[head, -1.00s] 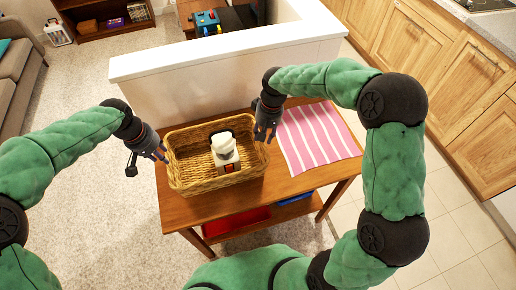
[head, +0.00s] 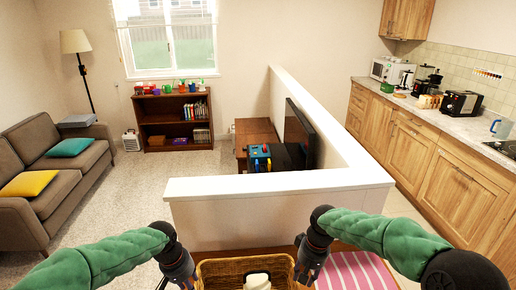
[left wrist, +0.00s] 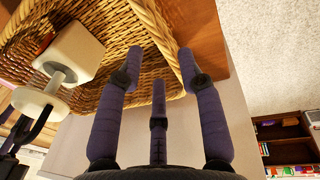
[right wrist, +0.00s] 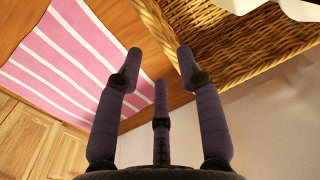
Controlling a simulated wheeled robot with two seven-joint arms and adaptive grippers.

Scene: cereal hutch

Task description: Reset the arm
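My left gripper (head: 186,284) is at the left side of a wicker basket (head: 232,264). In the left wrist view its fingers (left wrist: 158,70) are spread and empty, close to the basket wall (left wrist: 120,30). My right gripper (head: 305,276) is at the basket's right side. In the right wrist view its fingers (right wrist: 158,70) are spread and empty beside the basket wall (right wrist: 215,45). A white object (head: 257,281) sits in the basket, cut off by the lower edge of the head view. It also shows in the left wrist view (left wrist: 72,50).
The basket stands on a wooden table (right wrist: 90,10) with a pink striped mat (head: 352,272) to its right. A low white wall (head: 250,187) stands just beyond the table. A sofa (head: 50,170) is at left and a kitchen counter (head: 450,118) at right.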

